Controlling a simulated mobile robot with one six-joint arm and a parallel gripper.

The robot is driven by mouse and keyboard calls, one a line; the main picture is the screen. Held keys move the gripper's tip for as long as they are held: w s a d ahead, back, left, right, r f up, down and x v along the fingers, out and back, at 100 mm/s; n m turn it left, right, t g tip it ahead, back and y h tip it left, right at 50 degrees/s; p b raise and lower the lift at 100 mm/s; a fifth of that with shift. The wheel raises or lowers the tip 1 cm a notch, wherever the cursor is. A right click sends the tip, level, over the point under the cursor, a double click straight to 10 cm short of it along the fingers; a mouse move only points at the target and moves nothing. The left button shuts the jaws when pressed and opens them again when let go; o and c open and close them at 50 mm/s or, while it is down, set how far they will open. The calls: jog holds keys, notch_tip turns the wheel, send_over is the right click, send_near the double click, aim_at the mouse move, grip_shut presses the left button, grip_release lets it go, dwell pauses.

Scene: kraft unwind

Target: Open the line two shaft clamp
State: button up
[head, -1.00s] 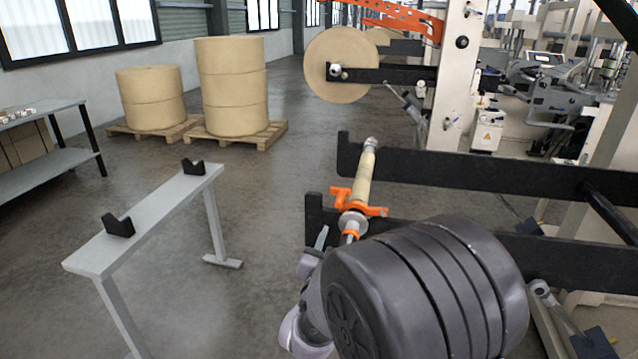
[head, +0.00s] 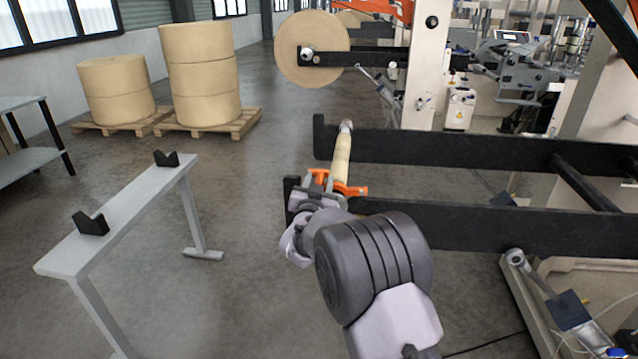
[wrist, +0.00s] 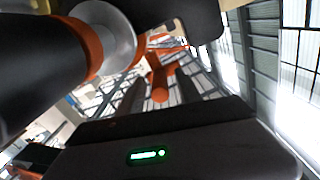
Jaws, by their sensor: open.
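The orange shaft clamp (head: 354,190) sits at the near end of a shaft with a pale core (head: 342,155), held across two black arms of the machine. My gripper (head: 319,180) is at the clamp's left side, its fingers open and pointing at it. In the wrist view an orange lever with a rounded end (wrist: 159,86) shows between my two dark fingers (wrist: 158,78). I cannot tell if they touch it. The shaft end, with an orange ring (wrist: 87,45) and silver collar (wrist: 112,38), fills the upper left there. My wrist partly hides the clamp in the head view.
The near black arm (head: 460,225) and far black arm (head: 450,155) run right to the machine. A grey stand (head: 130,215) with two black V-blocks is at left. Paper rolls (head: 200,75) stand on pallets behind. Another roll (head: 310,47) hangs beyond. The floor between is clear.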

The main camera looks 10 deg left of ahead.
jog(key=shift+w, duration=0.1)
grip_shut()
dwell(1.4)
